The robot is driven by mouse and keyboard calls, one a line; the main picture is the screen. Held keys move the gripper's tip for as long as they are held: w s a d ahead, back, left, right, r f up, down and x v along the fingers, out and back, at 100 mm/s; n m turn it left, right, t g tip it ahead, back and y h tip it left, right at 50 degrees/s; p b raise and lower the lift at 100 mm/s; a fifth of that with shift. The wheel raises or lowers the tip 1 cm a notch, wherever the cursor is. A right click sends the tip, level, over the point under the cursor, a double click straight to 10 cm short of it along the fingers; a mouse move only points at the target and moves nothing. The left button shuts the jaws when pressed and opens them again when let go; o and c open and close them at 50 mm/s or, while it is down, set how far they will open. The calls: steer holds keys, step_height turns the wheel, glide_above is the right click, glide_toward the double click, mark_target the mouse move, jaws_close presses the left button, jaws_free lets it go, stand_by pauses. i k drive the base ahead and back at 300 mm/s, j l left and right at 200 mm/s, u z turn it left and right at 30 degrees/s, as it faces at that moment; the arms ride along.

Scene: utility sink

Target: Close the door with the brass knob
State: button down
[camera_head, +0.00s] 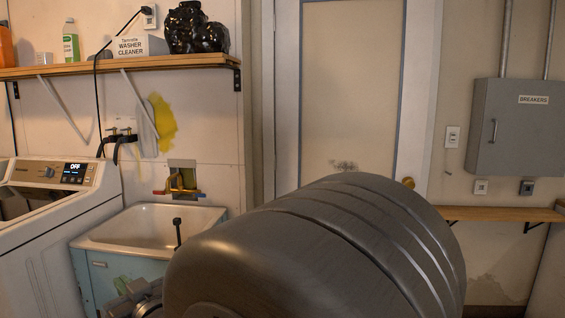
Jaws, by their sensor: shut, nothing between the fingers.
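The door (352,85) stands in the back wall at the middle, with a pale recessed panel edged in grey-blue and white borders. Its brass knob (408,182) is on the right side, just above my arm. I cannot tell whether the door is flush with its frame. My large grey arm link covers the lower part of the door. A small part of my gripper (130,291) shows at the bottom left, in front of the sink cabinet, well left of and apart from the knob. It looks shut and empty; most of it is hidden or out of frame.
A utility sink (112,236) and a white washer (42,230) stand at the left, under a wooden shelf (120,67) with bottles. At the right are a grey breaker box (515,135) and a low wooden shelf (500,214). Little floor shows.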

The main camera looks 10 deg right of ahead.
mark_target(352, 78)
steer(key=i+l+z, duration=0.25)
steer(key=z, duration=0.2)
steer(key=i+l+z, duration=0.2)
steer(key=z, duration=0.25)
steer(key=i+z, duration=0.65)
steer(key=z, duration=0.25)
steer(key=i+j+z, duration=0.1)
steer(key=i+j, duration=0.15)
steer(key=i, duration=0.35)
steer(key=i+j+z, duration=0.15)
steer(key=i, duration=0.4)
steer(key=i+j+z, duration=0.1)
steer(key=i+j, duration=0.35)
steer(key=i, duration=0.1)
